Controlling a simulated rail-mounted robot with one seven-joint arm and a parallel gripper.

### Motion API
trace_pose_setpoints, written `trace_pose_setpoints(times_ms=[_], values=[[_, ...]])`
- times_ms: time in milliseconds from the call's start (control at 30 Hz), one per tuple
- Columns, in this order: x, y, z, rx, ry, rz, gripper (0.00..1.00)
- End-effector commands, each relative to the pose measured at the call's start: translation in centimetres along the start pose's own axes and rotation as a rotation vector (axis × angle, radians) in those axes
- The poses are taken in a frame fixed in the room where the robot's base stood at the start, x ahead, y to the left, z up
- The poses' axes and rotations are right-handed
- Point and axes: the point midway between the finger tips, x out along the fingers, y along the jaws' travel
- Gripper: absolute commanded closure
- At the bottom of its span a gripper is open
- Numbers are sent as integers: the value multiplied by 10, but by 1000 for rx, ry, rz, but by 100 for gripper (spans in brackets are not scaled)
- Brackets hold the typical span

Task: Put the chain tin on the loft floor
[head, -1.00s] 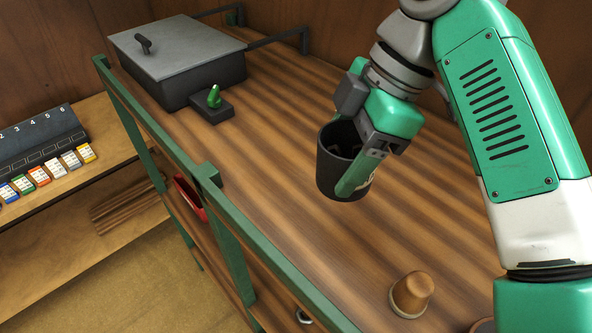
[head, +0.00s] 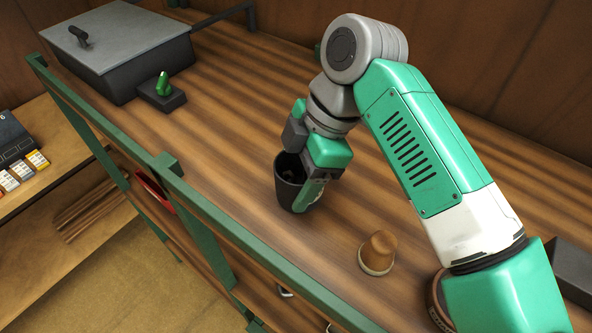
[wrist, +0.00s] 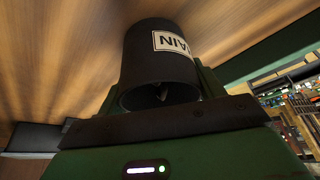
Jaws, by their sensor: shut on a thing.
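The chain tin (head: 288,184) is a dark, open-topped cylinder in the head view. In the wrist view the tin (wrist: 160,50) carries a white label with the letters "AIN" showing. My gripper (head: 306,190) is shut on the tin's wall, one green finger showing on its outer side. The tin is upright, low over or on the loft floor (head: 240,130), a striped wooden surface. I cannot tell whether its base touches the boards. Something dark lies inside it, hard to make out.
A green rail (head: 190,205) runs along the front edge. A grey lidded box (head: 120,55) and a small block with a green knob (head: 163,90) are at the back left. Boards between are clear.

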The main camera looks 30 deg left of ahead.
Motion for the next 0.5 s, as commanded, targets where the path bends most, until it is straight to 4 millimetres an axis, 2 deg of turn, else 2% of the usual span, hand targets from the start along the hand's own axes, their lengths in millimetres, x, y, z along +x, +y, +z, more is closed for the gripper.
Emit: trace_pose_setpoints(times_ms=[67, 100, 200, 500], values=[[1, 0, 0, 0, 1, 0, 70], [2, 0, 0, 0, 1, 0, 29], [1, 0, 0, 0, 0, 0, 11], [-1, 0, 0, 0, -1, 0, 11]])
